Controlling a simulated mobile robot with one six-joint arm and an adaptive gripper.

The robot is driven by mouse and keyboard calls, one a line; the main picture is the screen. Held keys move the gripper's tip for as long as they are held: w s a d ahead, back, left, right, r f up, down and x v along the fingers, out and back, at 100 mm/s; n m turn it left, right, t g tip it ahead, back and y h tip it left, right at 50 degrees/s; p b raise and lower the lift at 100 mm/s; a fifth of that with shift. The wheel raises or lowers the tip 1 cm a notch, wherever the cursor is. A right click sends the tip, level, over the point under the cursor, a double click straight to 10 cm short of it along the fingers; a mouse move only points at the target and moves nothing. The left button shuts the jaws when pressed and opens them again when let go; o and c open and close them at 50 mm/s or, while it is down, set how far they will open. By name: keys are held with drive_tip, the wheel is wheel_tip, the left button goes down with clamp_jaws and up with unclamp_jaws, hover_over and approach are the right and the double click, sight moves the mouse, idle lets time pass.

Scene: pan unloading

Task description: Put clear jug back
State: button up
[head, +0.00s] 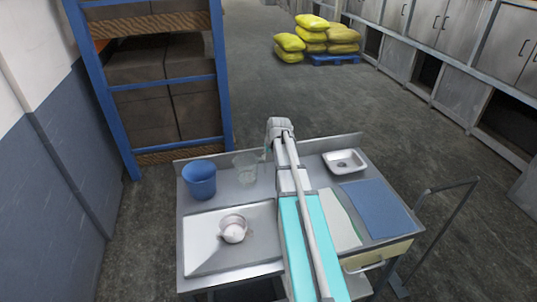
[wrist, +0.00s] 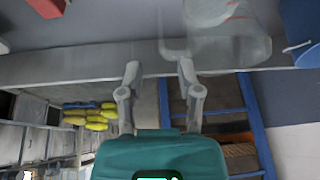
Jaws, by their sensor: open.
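The clear jug (head: 245,166) stands on the metal table, right of the blue bucket (head: 200,180). It is see-through and faint. In the wrist view the jug (wrist: 228,38) fills the top, with what looks like its handle towards my gripper. My gripper (wrist: 158,68) has its two fingers apart with nothing gripped between them. The right fingertip overlaps the jug's near edge in that view; I cannot tell whether they touch. In the head view my gripper is mostly hidden behind my arm, just right of the jug.
A pale tray (head: 205,255) holds a round pot with a white lump (head: 233,232). A small metal pan (head: 345,153), a blue mat (head: 377,208) and a pale cloth (head: 338,222) lie right of my arm. A blue-framed rack (head: 222,100) stands behind the table.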

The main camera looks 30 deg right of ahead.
drive_tip(key=shift+p+v, duration=0.55)
drive_tip(key=shift+v, duration=0.25)
drive_tip(key=s+a+n+g, duration=0.1)
drive_tip(key=s+a, duration=0.5)
drive_tip(key=a, duration=0.3)
drive_tip(key=s+a+f+n+g, duration=0.1)
drive_tip(key=s+a+g, duration=0.1)
drive_tip(key=s+a, duration=0.4)
drive_tip(key=s+a+g, duration=0.1)
drive_tip(key=s+a, duration=0.6)
drive_tip(key=a, duration=0.7)
drive_tip(key=shift+f+n+g, duration=0.2)
drive_tip(key=shift+n+g, duration=0.1)
drive_tip(key=shift+n, duration=0.1)
drive_tip(key=shift+s+a, duration=0.1)
drive_tip(key=shift+f+b, duration=1.65)
